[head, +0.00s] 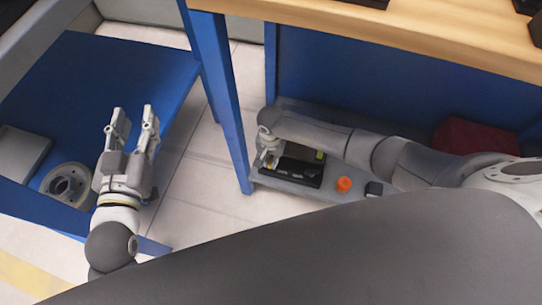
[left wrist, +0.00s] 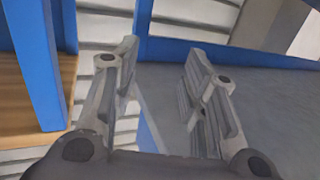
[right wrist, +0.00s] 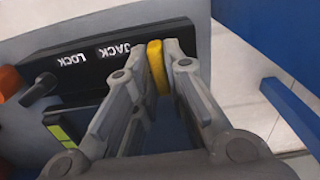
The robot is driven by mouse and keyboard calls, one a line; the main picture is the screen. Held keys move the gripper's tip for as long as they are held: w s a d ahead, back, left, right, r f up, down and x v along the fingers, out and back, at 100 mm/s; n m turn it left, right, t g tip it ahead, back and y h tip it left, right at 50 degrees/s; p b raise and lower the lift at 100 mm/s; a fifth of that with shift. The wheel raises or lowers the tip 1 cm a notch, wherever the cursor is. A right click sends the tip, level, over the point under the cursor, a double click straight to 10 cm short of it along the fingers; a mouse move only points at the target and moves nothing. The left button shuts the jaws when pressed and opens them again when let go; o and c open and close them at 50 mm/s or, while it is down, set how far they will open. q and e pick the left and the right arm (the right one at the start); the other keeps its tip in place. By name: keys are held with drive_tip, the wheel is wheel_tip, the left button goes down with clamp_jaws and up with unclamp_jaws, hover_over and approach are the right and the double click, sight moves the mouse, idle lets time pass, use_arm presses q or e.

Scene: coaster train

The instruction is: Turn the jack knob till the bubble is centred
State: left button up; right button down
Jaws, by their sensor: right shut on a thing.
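The jack knob (right wrist: 155,66) is yellow and sits at the JACK end of a black panel (right wrist: 88,62). My right gripper (right wrist: 168,52) is shut on it. In the head view my right gripper (head: 266,160) is low, at the left end of the black panel (head: 298,173). A yellow-green strip, probably the level vial (right wrist: 60,134), lies beside the panel, partly cut off by my gripper; it also shows in the head view (head: 320,156). The bubble cannot be made out.
A black lever (right wrist: 40,88) stands by the LOCK label. An orange knob (head: 344,184) and a dark block (head: 374,188) are on the grey shelf (head: 325,190). A blue post (head: 225,95) stands left of my right gripper. A wooden tabletop (head: 400,30) overhangs the shelf.

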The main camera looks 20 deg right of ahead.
use_arm(q)
drive_tip(key=s+a+f+g+y+p, duration=0.25)
drive_tip(key=s+f+g, duration=0.4)
drive_tip(key=f, duration=0.35)
use_arm(e)
drive_tip(key=shift+r+n, duration=0.15)
drive_tip(key=shift+n, duration=0.45)
drive_tip(key=shift+n+p, duration=0.8)
drive_tip(key=shift+p, duration=0.45)
drive_tip(key=shift+n+p, duration=0.6)
drive_tip(key=shift+n, duration=0.1)
use_arm(q)
drive_tip(key=s+a+f+g+y, duration=0.15)
drive_tip(key=s+a+g, duration=0.25)
drive_tip(key=s+g, duration=0.45)
use_arm(e)
drive_tip(key=shift+n+p, duration=0.4)
drive_tip(key=shift+n, duration=1.6)
drive_tip(key=n+p, duration=0.1)
drive_tip(key=n, duration=0.7)
use_arm(q)
wheel_tip(320, 180, down, 6)
drive_tip(key=t, duration=0.1)
drive_tip(key=shift+s+f+n, duration=0.15)
drive_tip(key=shift+s+n, duration=0.15)
use_arm(e)
drive_tip(key=shift+n, duration=0.6)
use_arm(q)
drive_tip(key=shift+d, duration=0.1)
